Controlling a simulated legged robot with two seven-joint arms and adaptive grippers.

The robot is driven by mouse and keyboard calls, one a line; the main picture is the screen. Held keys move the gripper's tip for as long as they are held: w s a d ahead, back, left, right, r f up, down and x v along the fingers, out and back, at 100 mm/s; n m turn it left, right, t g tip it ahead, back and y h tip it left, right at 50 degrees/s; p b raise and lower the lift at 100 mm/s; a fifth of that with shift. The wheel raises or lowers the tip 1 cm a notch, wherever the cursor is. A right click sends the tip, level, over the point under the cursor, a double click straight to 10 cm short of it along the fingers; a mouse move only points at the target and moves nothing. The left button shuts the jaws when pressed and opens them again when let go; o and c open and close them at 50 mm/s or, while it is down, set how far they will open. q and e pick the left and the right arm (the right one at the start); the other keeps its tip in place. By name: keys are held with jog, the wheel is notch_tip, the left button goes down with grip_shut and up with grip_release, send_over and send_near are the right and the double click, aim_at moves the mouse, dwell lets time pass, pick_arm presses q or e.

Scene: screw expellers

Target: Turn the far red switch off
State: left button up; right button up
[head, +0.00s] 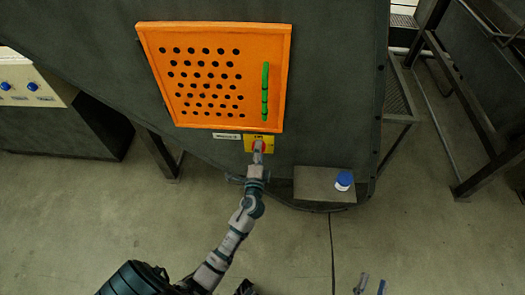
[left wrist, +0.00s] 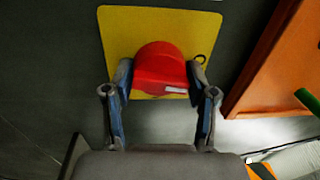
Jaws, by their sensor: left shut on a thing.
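The red switch (left wrist: 160,66) is a rounded red knob on a yellow plate (left wrist: 118,35) in the left wrist view. In the head view the switch (head: 257,145) is small and partly covered by my left gripper (head: 258,153). My left gripper's two fingers stand on either side of the knob and are shut on it; the gripper also shows in the left wrist view (left wrist: 160,88). A small white mark lies on the knob's lower right. My right gripper (head: 371,285) shows only as two separated fingertips at the bottom edge of the head view, open and empty.
An orange perforated panel (head: 215,116) with a green handle (head: 265,92) is above the switch. A cabinet with blue buttons (head: 32,87) stands far left. The floor in front is mostly clear.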

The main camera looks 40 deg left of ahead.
pick_arm(q)
jog(key=shift+s+f+n+b, duration=0.1)
jog(key=shift+f+n+b, duration=0.45)
jog(key=shift+n, duration=0.55)
pick_arm(e)
jog(key=shift+s+d+r+t, duration=0.1)
jog(key=shift+s+r+t, duration=0.3)
jog(key=shift+r+t, duration=0.3)
jog(key=shift+s+r+t, duration=0.4)
jog(key=shift+r+t, duration=0.3)
pick_arm(q)
jog(key=o, duration=1.1)
jog(key=shift+a+r, duration=0.1)
jog(key=shift+r, duration=0.05)
pick_arm(e)
jog(key=shift+w, duration=0.15)
pick_arm(q)
jog(key=shift+s+r, duration=0.1)
jog(key=v, duration=1.1)
jog(key=shift+s+d, duration=0.2)
jog(key=shift+d, duration=0.1)
